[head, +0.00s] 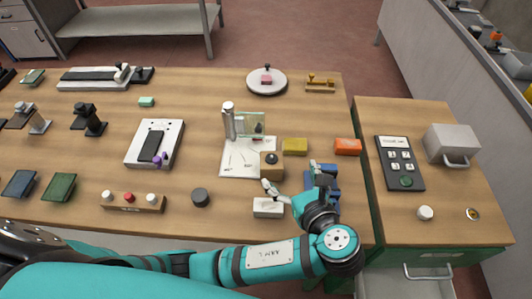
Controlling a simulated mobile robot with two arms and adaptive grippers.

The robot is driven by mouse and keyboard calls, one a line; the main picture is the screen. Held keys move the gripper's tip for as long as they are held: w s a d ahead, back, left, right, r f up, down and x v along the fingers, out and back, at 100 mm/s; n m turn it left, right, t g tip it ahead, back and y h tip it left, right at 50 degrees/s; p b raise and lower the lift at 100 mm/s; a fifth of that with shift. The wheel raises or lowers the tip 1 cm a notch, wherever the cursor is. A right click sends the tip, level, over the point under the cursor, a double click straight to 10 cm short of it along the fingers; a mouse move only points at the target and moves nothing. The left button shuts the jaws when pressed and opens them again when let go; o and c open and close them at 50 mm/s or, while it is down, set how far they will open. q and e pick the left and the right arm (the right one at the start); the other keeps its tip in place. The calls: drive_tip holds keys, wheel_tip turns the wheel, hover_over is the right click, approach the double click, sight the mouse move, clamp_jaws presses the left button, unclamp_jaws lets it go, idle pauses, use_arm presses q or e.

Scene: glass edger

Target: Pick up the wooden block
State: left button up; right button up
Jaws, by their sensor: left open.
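A small light-brown wooden block (270,174) with a black round knob on top stands at the front right corner of a white marked plate (238,166). My left gripper (277,190) is open, just in front of the block and slightly to its right, above a small white block (267,208). The gripper is small and partly merges with its surroundings, so I cannot tell whether its fingers touch anything. The wooden block appears upright on the plate. My right gripper is not in view.
A clear glass pane (252,123) and a grey post (229,121) stand behind the block.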

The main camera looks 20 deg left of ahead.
use_arm(q)
drive_tip(key=p, duration=0.1)
approach(270, 153)
drive_tip(key=w+a, duration=0.2)
drive_tip(key=w, duration=0.1)
drive_tip(key=shift+f, duration=0.2)
drive_tip(key=shift+p+x, duration=0.3)
drive_tip(key=shift+x, duration=0.9)
drive_tip(key=shift+w+a+f, duration=0.2)
drive_tip(key=shift+w+f, duration=0.05)
drive_tip(key=shift+f, duration=0.05)
drive_tip(key=p+x, duration=0.1)
drive_tip(key=x, duration=0.3)
drive_tip(key=shift+a+f+p, duration=0.15)
drive_tip(key=shift+f+p, duration=0.1)
drive_tip(key=shift+p, duration=0.05)
drive_tip(key=shift+w+a+f, duration=0.1)
drive_tip(key=shift+w+f, duration=0.05)
drive_tip(key=c, duration=1.5)
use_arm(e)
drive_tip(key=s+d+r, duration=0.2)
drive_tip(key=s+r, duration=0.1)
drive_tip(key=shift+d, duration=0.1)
